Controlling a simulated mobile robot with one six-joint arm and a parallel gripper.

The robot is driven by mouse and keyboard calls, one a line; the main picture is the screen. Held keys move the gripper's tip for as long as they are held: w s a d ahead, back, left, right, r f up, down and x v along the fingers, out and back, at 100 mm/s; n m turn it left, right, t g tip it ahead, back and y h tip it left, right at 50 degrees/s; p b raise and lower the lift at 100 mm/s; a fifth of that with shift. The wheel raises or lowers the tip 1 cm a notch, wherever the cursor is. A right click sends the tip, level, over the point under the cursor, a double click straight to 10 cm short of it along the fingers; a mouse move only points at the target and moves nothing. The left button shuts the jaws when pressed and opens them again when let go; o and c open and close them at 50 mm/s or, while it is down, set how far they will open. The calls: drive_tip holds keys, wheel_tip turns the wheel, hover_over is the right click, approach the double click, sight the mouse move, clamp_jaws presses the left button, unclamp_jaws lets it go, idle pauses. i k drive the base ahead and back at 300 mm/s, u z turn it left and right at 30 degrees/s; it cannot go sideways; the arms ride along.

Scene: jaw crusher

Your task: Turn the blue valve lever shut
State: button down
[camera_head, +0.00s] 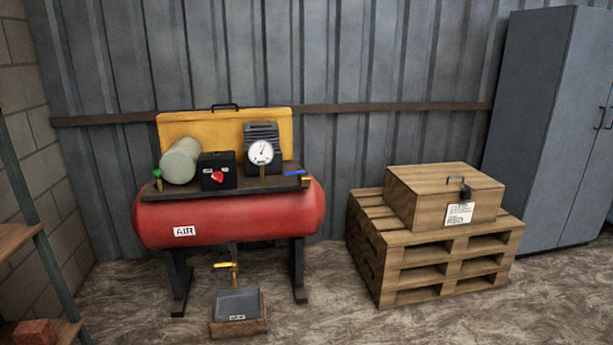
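The blue valve lever (294,173) sits at the right end of the dark plate on top of the red air tank (230,214). It looks roughly level, pointing left from a small brass valve body (305,181). Its exact angle is hard to tell at this size. My gripper is not in view, and nothing of my arm shows near the lever.
A gauge (261,152), a black box with a red knob (217,175) and a green-topped valve (157,177) share the plate. A grey tray (238,305) sits below a brass tap (228,269). A pallet (400,265) with a wooden box (420,205) stands right.

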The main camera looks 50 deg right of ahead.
sight(305, 171)
drive_tip(key=u, duration=0.3)
drive_tip(key=i, duration=1)
drive_tip(key=z, duration=0.3)
